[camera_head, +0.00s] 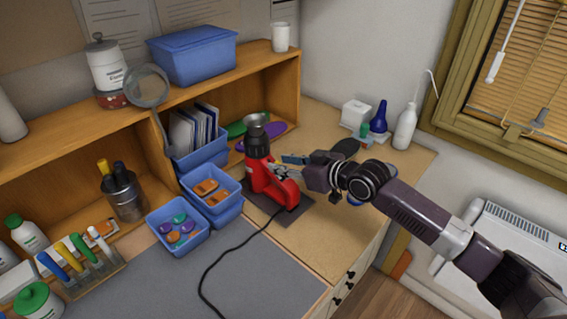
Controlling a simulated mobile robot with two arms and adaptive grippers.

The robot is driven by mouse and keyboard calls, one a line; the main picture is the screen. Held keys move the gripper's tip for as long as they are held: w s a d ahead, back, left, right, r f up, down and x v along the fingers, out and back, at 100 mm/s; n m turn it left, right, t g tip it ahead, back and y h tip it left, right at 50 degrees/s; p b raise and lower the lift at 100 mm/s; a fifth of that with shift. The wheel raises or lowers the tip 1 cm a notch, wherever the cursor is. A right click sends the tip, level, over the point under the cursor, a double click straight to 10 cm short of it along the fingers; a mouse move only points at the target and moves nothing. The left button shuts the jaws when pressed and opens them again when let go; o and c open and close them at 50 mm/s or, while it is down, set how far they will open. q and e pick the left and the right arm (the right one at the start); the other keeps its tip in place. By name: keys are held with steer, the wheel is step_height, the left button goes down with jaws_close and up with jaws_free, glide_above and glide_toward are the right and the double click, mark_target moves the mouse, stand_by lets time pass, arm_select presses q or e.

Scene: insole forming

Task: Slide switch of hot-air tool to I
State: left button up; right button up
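The red hot-air tool (265,180) stands on a dark base plate (295,213) near the back of the bench, with its dark nozzle pointing up. A black cord runs from it toward the front. My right arm comes in from the right. My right gripper (284,169) is at the right side of the tool, its fingers close to the red body. I cannot tell whether the fingers touch it or how far apart they are. The switch is too small or hidden to make out. My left gripper is not in view.
Blue bins (178,231) with coloured pieces stand left of the tool. A wooden shelf (150,125) is behind. Bottles (405,127) and a white box (356,114) stand at the back right. The grey mat (255,285) in front is mostly clear apart from the cord.

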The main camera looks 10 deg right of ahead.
steer(key=c, duration=0.7)
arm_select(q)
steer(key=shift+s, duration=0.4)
arm_select(e)
jaws_close()
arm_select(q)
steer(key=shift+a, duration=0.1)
arm_select(e)
steer(key=shift+s+d+f, duration=0.35)
steer(key=shift+s, duration=0.2)
steer(key=o, duration=0.7)
jaws_free()
steer(key=shift+s+d+r, duration=0.1)
steer(key=shift+s+d, duration=0.05)
steer(key=shift+d, duration=0.05)
steer(key=v, duration=1.1)
steer(key=shift+s+r, duration=0.15)
steer(key=shift+s, duration=0.15)
